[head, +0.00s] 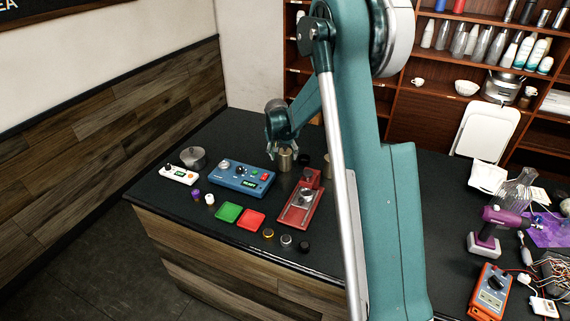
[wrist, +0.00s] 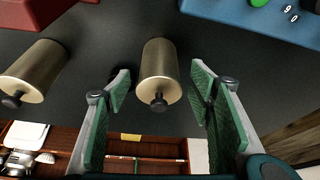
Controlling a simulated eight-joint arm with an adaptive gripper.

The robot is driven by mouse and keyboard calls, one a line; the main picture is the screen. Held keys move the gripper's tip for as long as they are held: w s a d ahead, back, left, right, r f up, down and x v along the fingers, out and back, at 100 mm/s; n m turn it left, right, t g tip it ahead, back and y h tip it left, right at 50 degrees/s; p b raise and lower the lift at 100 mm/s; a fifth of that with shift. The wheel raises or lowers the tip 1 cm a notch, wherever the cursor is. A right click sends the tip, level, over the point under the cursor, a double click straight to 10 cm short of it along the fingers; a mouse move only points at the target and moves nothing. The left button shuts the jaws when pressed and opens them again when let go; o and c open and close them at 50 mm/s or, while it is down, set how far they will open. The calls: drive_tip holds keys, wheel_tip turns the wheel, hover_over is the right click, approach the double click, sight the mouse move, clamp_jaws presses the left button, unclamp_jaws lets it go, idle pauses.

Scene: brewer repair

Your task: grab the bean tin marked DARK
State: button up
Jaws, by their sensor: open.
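A brass-coloured tin with a dark knob (head: 286,161) stands on the dark counter. In the wrist view this tin (wrist: 158,62) sits between the two green-padded fingers of my gripper (wrist: 160,85), with a gap on each side. My gripper (head: 283,142) is open and above or around the tin in the head view; its exact height is unclear. A second similar tin (wrist: 34,72) stands to the left in the wrist view. It is mostly hidden by my arm in the head view. No marking is readable on either tin, so I cannot tell which is DARK.
A blue control box (head: 242,178) and a red device (head: 301,202) stand near the tins. A metal pot (head: 193,157), a white controller (head: 178,174), green (head: 228,212) and red (head: 251,220) pads and several small round parts lie around. A purple drill (head: 490,228) is far right.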

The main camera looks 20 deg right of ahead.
sight(285, 160)
drive_tip(key=shift+f, duration=0.15)
drive_tip(key=shift+x, duration=2.55)
drive_tip(key=shift+s, duration=0.15)
drive_tip(key=c, duration=1.1)
drive_tip(key=shift+c, duration=0.2)
drive_tip(key=shift+r, duration=5)
